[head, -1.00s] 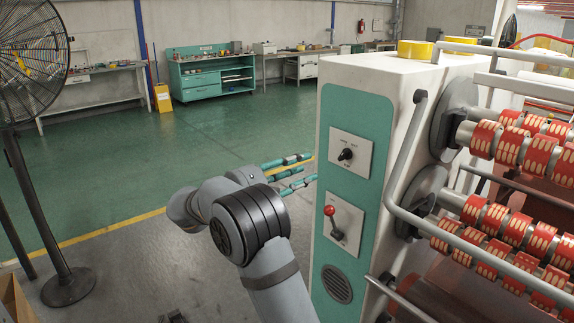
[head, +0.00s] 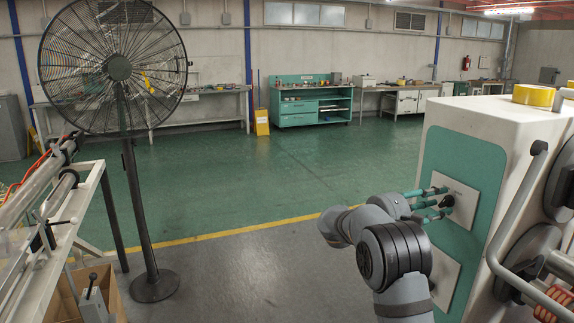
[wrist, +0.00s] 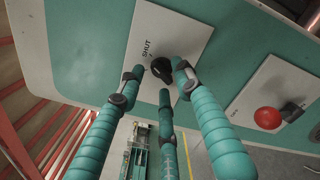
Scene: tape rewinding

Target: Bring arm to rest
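My gripper (head: 434,205) has long teal fingers with dark joints. It is at the teal front panel of the white machine (head: 482,112), in front of the upper switch plate. In the wrist view, my gripper (wrist: 158,76) is open, with its fingers spread around the black knob (wrist: 161,68). I cannot tell whether any finger touches it. A label by the knob seems to read "SHUT". The knob also shows in the head view (head: 447,200).
A tall black fan (head: 119,68) stands at the left beside a white-framed rig (head: 62,222). A cardboard box (head: 108,296) is at the lower left. Red-patterned rolls (head: 556,298) and a bent rail (head: 512,205) are at the right. The green floor (head: 260,185) in the middle is clear.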

